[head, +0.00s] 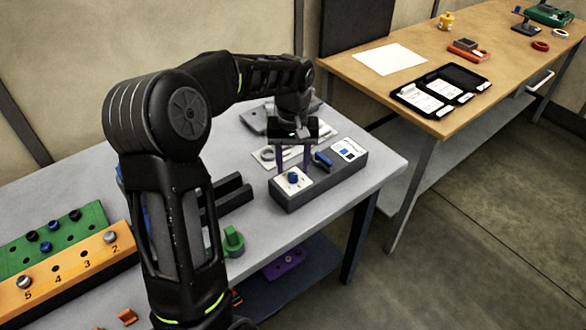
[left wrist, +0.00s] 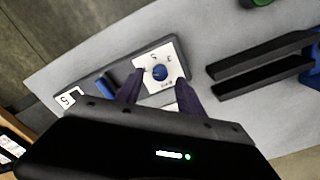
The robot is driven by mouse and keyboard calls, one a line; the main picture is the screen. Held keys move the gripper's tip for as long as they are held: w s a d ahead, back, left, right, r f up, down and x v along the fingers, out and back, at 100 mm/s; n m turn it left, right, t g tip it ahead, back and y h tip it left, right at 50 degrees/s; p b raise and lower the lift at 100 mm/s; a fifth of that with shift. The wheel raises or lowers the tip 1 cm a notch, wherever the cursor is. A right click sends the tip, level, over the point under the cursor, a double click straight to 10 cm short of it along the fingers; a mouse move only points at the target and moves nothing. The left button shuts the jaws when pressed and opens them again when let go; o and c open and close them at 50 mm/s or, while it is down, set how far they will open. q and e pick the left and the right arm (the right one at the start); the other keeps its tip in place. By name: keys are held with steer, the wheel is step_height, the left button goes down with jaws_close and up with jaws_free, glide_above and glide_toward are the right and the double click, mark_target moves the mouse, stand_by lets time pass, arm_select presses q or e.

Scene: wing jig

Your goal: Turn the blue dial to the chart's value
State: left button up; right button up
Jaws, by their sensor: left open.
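The blue dial (head: 293,177) sits on a white numbered plate (head: 283,184) on top of a grey box near the table's right end. In the left wrist view the dial (left wrist: 160,72) shows round and blue between the tips of my left gripper (left wrist: 158,80). My left gripper (head: 293,165) points down over the box with its fingers apart, at or just above the dial. I cannot tell whether the fingers touch it. My right gripper is not in view.
A blue lever (head: 322,159) stands on the grey box (head: 318,187) between dial and chart. A black slotted block (head: 232,193) and a green part (head: 233,240) lie to the left. An orange numbered board (head: 70,267) is farther left. A wooden table (head: 400,45) stands behind.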

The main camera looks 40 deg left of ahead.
mark_target(293, 177)
arm_select(q)
steer(key=shift+f, duration=1.35)
jaws_close()
